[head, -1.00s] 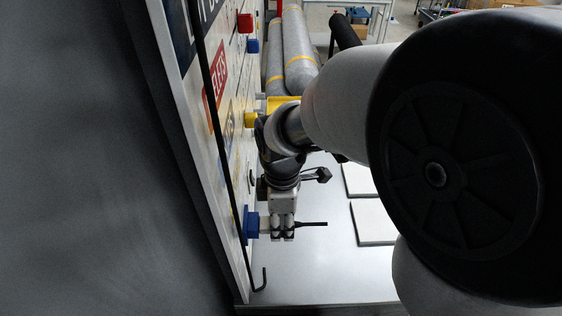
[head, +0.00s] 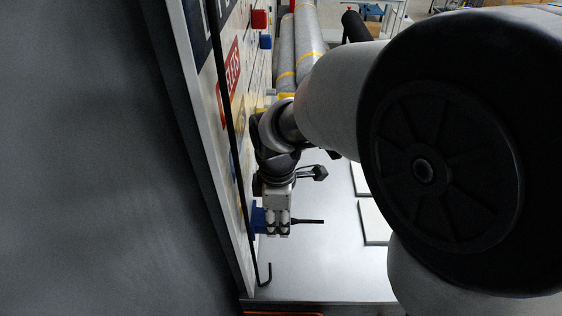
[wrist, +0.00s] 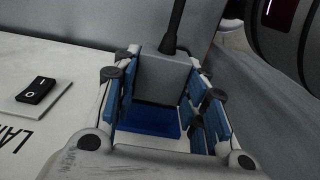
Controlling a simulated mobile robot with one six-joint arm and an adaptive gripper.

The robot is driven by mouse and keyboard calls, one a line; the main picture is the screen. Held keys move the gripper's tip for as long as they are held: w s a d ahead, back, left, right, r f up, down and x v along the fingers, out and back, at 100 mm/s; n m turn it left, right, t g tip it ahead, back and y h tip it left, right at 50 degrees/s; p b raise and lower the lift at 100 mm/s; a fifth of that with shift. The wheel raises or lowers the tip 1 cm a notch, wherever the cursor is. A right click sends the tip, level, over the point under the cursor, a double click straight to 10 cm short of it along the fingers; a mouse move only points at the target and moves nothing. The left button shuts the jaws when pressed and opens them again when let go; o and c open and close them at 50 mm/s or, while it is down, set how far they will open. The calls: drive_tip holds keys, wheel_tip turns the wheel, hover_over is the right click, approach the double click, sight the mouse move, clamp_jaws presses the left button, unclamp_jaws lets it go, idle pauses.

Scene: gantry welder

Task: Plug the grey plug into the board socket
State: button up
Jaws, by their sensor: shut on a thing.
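The grey plug (wrist: 163,76) sits between the blue-padded fingers of my gripper (wrist: 165,100), which is shut on it. Its black cable (wrist: 174,28) runs up and away in the wrist view and points right, away from the board, in the head view (head: 312,221). The blue board socket (head: 257,217) is on the upright board at left. My gripper (head: 278,222) is right in front of it with almost no gap showing. A blue face (wrist: 148,121) by the plug appears to be the socket. How deep the plug sits is hidden.
The white board (head: 212,105) carries a red box (head: 259,19), another blue box (head: 265,41) and a black rocker switch (wrist: 36,90). White slabs (head: 375,222) lie on the table (head: 320,275), whose front right is bare.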

drive_tip(key=shift+a, duration=0.2)
drive_tip(key=o, duration=1.3)
